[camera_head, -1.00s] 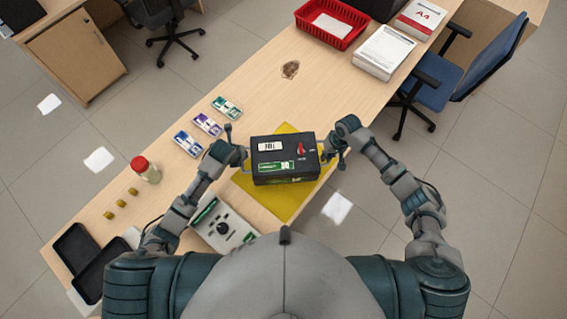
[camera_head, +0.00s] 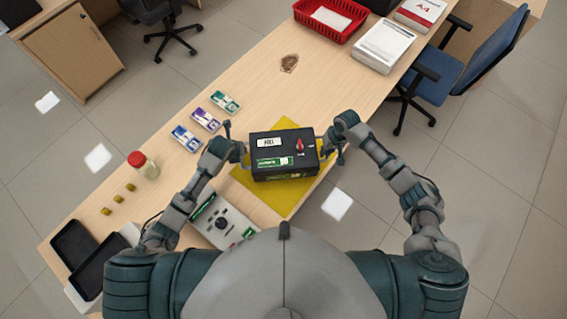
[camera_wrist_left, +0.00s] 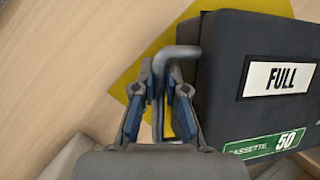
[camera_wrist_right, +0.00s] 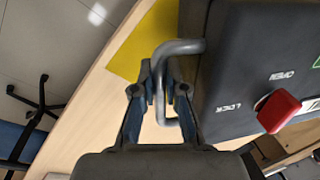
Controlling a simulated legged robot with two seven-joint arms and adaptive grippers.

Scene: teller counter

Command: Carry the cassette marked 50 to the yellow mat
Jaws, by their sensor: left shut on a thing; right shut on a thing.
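The black cassette (camera_head: 283,155) has a FULL label, a red knob and a green label; in the left wrist view the cassette (camera_wrist_left: 265,75) reads CASSETTE 50. It is between my two grippers, over the yellow mat (camera_head: 285,205); I cannot tell whether it touches the mat. My left gripper (camera_wrist_left: 160,85) is shut on the cassette's left grey handle. My right gripper (camera_wrist_right: 162,88) is shut on the right grey handle, and the right wrist view shows OPEN and LOCK beside the red knob (camera_wrist_right: 278,110). The cassette hides the middle of the mat.
Banknote bundles (camera_head: 205,119) lie left of the cassette. A red-lidded jar (camera_head: 143,164), brass-coloured pieces (camera_head: 118,199) and black trays (camera_head: 88,262) are further left. A grey device (camera_head: 222,222) stands near my left forearm. A red basket (camera_head: 331,18) and paper (camera_head: 384,47) are at the back.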

